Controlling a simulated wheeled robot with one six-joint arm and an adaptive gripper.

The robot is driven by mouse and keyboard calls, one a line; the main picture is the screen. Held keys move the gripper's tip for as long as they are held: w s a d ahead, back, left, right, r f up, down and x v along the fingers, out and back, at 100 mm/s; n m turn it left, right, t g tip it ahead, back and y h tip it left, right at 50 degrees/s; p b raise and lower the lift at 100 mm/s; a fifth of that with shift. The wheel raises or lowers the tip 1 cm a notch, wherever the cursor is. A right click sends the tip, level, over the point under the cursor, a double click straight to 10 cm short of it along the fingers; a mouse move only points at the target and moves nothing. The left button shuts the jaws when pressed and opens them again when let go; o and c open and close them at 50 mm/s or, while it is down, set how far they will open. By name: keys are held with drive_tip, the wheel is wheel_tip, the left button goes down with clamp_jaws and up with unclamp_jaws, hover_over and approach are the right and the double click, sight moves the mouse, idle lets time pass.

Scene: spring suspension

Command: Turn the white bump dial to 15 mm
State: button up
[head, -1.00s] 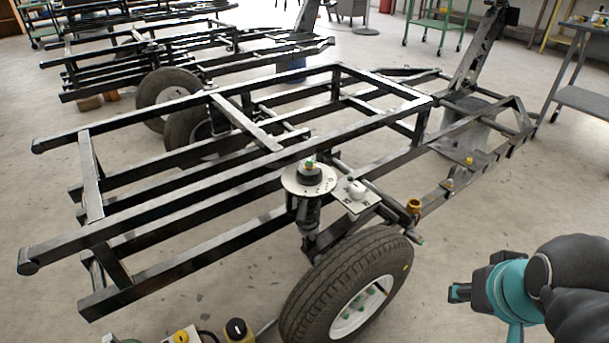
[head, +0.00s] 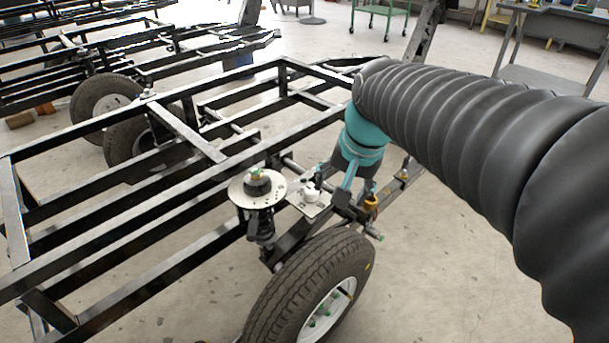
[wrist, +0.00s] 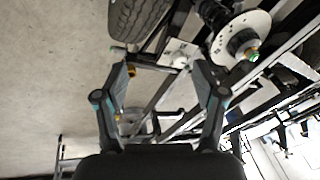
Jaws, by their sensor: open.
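The white bump dial (head: 311,194) is a small white knob on a pale plate (head: 303,209) fixed to the black frame, just right of the round spring top disc (head: 240,192). In the wrist view the white dial (wrist: 180,61) shows close to the right fingertip. My gripper (head: 334,189) points down just right of the dial in the head view, with its jaws apart. In the wrist view my gripper (wrist: 157,59) has nothing between its fingers that I can see it holding. The dial's scale is too small to read.
The spring disc also shows in the wrist view (wrist: 258,22), with a dark knob on it. A brass-coloured fitting (head: 371,204) stands right of my gripper. A tyre (head: 290,285) lies below and in front. Black frame bars (head: 150,215) run left. Floor on the right is open.

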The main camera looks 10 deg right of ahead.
drive_tip(key=w+d+f+m+g+y, duration=0.2)
drive_tip(key=w+m, duration=0.4)
drive_tip(key=w, duration=0.7)
drive_tip(key=m+g+y+p, duration=0.1)
drive_tip(key=m+y, duration=0.1)
drive_tip(key=m, duration=0.4)
approach(312, 189)
drive_tip(key=b+x, duration=0.1)
drive_tip(key=x, duration=0.9)
drive_tip(key=shift+f+b, duration=0.25)
drive_tip(key=shift+b, duration=0.1)
drive_tip(key=shift+h, duration=0.3)
drive_tip(key=c, duration=1.1)
